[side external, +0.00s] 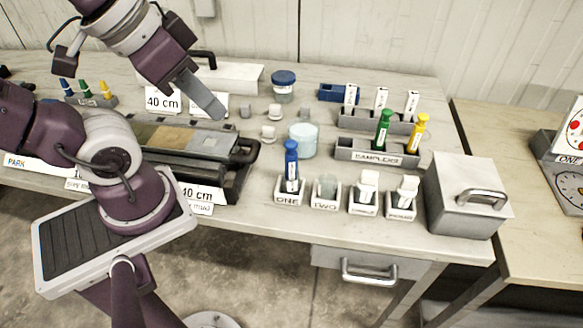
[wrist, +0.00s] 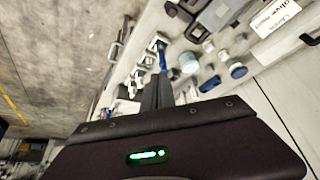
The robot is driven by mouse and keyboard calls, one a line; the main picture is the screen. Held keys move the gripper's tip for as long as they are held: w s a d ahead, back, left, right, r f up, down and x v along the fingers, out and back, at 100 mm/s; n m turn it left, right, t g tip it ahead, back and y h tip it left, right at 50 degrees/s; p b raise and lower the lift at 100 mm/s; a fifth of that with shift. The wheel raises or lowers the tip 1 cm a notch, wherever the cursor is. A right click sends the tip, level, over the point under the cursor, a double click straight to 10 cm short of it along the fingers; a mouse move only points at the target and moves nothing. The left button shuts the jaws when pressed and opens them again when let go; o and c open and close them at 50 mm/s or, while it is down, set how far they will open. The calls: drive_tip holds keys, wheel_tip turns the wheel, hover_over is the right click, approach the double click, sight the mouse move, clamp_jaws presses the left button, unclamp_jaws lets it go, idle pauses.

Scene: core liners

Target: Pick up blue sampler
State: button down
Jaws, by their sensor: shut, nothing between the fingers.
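The blue sampler (side external: 291,163) stands upright in the leftmost small white holder, labelled "ONE" (side external: 289,193), near the front edge of the table. In the wrist view the blue sampler (wrist: 162,60) shows just beyond the fingertips. My gripper (side external: 212,108) is shut and empty, above the table to the upper left of the blue sampler and apart from it. In the wrist view my gripper (wrist: 158,78) points toward the holders, its fingers together.
A grey rack labelled "SAMPLERS" (side external: 378,157) holds a green sampler (side external: 383,129) and a yellow sampler (side external: 419,133). A pale blue jar (side external: 303,140) stands close behind the blue sampler. More white holders (side external: 363,205) line up to its right, beside a grey metal box (side external: 467,195).

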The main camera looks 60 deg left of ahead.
drive_tip(key=c, duration=1.2)
unclamp_jaws()
drive_tip(key=n+g+h, duration=0.7)
drive_tip(key=n+h, duration=0.7)
drive_tip(key=n, duration=0.3)
approach(288, 141)
drive_tip(key=f+x, duration=0.1)
drive_tip(key=x, duration=0.3)
drive_tip(key=shift+y, duration=0.3)
drive_tip(key=x, duration=0.6)
drive_tip(key=shift+w+d+r, duration=0.1)
drive_tip(key=shift+d+r, duration=0.1)
drive_tip(key=shift+d, duration=0.25)
